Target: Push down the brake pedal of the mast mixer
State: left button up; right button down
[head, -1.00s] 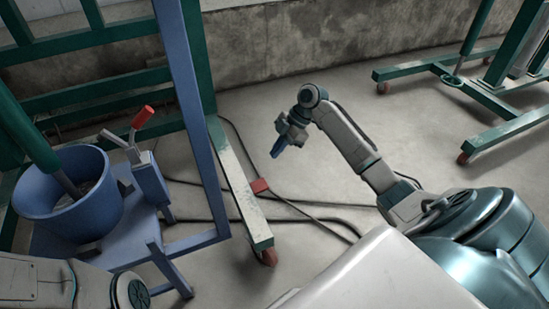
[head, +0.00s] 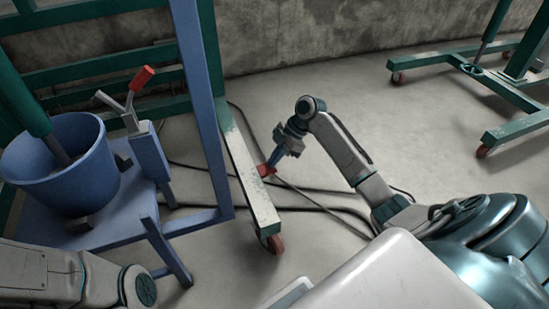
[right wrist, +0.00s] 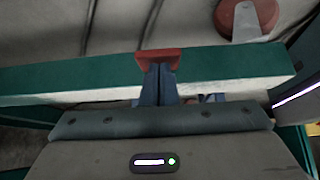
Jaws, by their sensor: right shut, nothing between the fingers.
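The brake pedal (head: 265,171) is a small red plate on the side of the mast mixer's green foot beam (head: 250,192), left of the picture's middle. My right gripper (head: 272,164) is shut and empty, with its blue fingertips right at the pedal. In the right wrist view the pedal (right wrist: 158,55) sits just beyond the closed fingers (right wrist: 158,70), which overlap its lower edge. I cannot tell whether they press on it. The pedal's lower part is hidden there. My left arm shows at the lower left; its gripper is out of view.
A blue bucket (head: 62,175) and a red-handled lever (head: 142,78) stand at the left. A red caster (head: 275,244) ends the foot beam. Dark cables (head: 320,209) cross the floor. Another green wheeled frame (head: 465,68) stands upper right, with open floor between.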

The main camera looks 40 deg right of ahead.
jog(key=shift+d+y+p, duration=0.25)
jog(key=shift+y+p, duration=0.25)
jog(key=shift+p, duration=0.5)
jog(key=shift+s+d+f+t+y, duration=0.1)
jog(key=shift+d+f+t+y, duration=0.05)
jog(key=shift+f+y, duration=0.4)
jog(key=shift+d+f+t+y, duration=0.15)
jog(key=shift+f+y, duration=0.25)
jog(key=shift+y, duration=0.25)
jog(key=shift+r, duration=0.15)
jog(key=shift+r+p, duration=0.7)
jog(key=shift+p, duration=0.1)
